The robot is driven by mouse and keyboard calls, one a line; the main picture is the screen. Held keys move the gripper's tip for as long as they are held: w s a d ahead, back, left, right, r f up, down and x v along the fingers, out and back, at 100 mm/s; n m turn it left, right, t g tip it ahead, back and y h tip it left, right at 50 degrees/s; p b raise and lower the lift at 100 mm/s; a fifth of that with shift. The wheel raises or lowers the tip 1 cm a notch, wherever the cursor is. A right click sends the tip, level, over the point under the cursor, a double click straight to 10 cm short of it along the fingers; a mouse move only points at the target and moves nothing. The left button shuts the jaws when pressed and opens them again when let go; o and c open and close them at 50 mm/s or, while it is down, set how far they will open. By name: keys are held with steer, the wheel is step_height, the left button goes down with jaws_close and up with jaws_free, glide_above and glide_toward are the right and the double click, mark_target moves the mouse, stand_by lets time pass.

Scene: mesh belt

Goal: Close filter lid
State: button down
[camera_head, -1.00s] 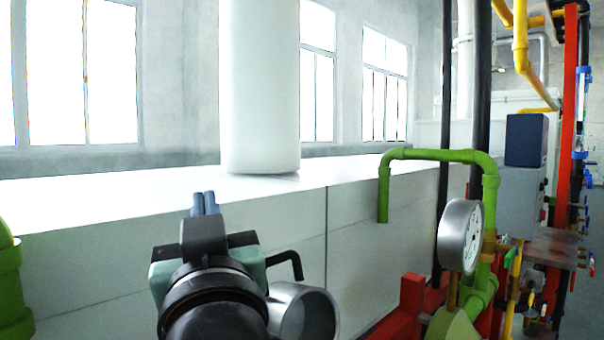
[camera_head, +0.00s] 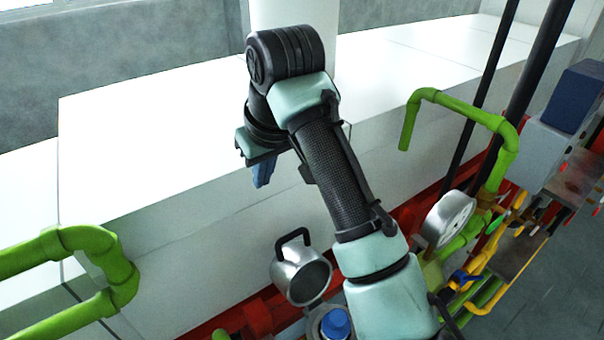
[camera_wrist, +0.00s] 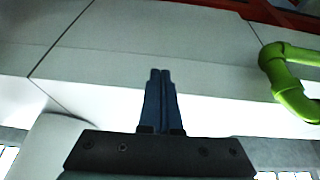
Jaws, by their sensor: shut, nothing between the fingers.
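The filter lid (camera_head: 290,282) is a silver metal cup with a black handle, low in the middle of the head view. It stands tilted open, its hollow side facing right. Just below it is the filter body (camera_head: 314,322), with a blue part (camera_head: 336,323) inside, partly cut off by the frame edge and beside my arm. My gripper (camera_head: 262,182) is above and left of the lid, apart from it, with blue fingers pointing down. In the wrist view the fingers (camera_wrist: 160,78) are together and empty; the lid does not show there.
A green pipe (camera_head: 120,275) stands at left, and another green pipe (camera_head: 455,105) arches at right. A round gauge (camera_head: 448,218) stands right of my arm. A long white casing (camera_head: 200,210) lies behind the lid. Red framework (camera_head: 265,315) runs below.

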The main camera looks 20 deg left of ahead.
steer(key=d+r+g+h+p, duration=0.1)
steer(key=d+r+p, duration=0.1)
steer(key=d, duration=0.1)
steer(key=p, duration=0.6)
glide_above(299, 264)
steer(key=w+a, duration=0.3)
steer(key=w, duration=0.1)
steer(key=f, duration=0.9)
steer(key=shift+a+f, duration=0.2)
steer(key=shift+f, duration=0.2)
steer(key=shift+w+b, duration=0.1)
steer(key=shift+b, duration=0.3)
